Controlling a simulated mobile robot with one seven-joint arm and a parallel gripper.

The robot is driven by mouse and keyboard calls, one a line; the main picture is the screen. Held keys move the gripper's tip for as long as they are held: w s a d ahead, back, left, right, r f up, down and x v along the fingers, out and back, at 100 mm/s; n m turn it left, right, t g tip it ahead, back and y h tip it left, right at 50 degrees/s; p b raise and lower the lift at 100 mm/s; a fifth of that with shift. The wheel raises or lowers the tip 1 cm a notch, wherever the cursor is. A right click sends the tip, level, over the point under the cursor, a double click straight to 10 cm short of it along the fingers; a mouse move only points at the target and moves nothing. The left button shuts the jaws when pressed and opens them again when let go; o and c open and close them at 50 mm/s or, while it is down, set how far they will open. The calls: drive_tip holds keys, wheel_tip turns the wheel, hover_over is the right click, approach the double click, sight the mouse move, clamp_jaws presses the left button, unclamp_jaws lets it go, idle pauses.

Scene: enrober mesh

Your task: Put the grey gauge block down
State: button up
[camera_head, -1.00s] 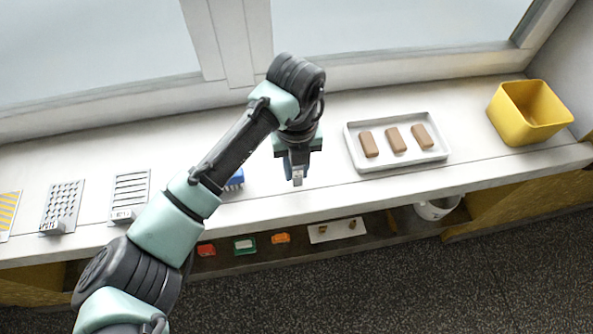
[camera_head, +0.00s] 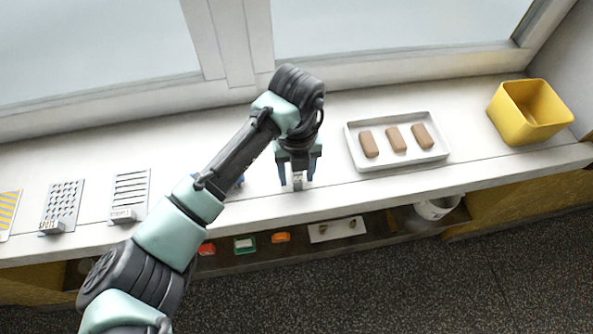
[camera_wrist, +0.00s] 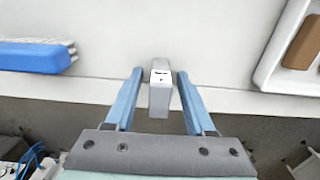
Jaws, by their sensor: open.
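The grey gauge block (camera_wrist: 160,95) stands between the two blue fingers of my gripper (camera_wrist: 158,80) in the wrist view, with a visible gap on each side. It appears to rest on the white counter (camera_wrist: 215,60) near its front edge. In the head view my gripper (camera_head: 297,184) is open over the counter, and the small grey block (camera_head: 297,181) shows between its fingers. Its contact with the counter is partly hidden.
A white tray (camera_head: 357,166) with three brown bars lies to the right, and a yellow bin (camera_head: 530,115) beyond it. A blue brush (camera_wrist: 35,57) lies left of the block. Patterned plates (camera_head: 63,200) lie far left. A shelf below holds small items.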

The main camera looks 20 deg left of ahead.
wheel_tip(320, 180, up, 12)
drive_tip(key=shift+r, duration=0.1)
idle(0.4)
drive_tip(key=w+d+r+n+t+h, duration=0.2)
drive_tip(key=w+d+r+n+t, duration=0.3)
drive_tip(key=d+r, duration=0.55)
drive_tip(key=w+d+r+n+t+h, duration=0.35)
drive_tip(key=w+d+r+t, duration=0.45)
drive_tip(key=r, duration=0.3)
drive_tip(key=s+d+r+n+t, duration=0.1)
drive_tip(key=s+r+n+t, duration=0.3)
drive_tip(key=r, duration=0.5)
drive_tip(key=s+r+n+t, duration=0.35)
drive_tip(key=r+n, duration=0.25)
drive_tip(key=r, duration=0.2)
drive_tip(key=s+a+r+n+t+y, duration=0.5)
drive_tip(key=s+r+n+t, duration=0.2)
drive_tip(key=s+n, duration=0.3)
drive_tip(key=shift+s+a+r+n, duration=0.25)
drive_tip(key=shift+s+r+n, duration=0.2)
drive_tip(key=shift+r, duration=0.35)
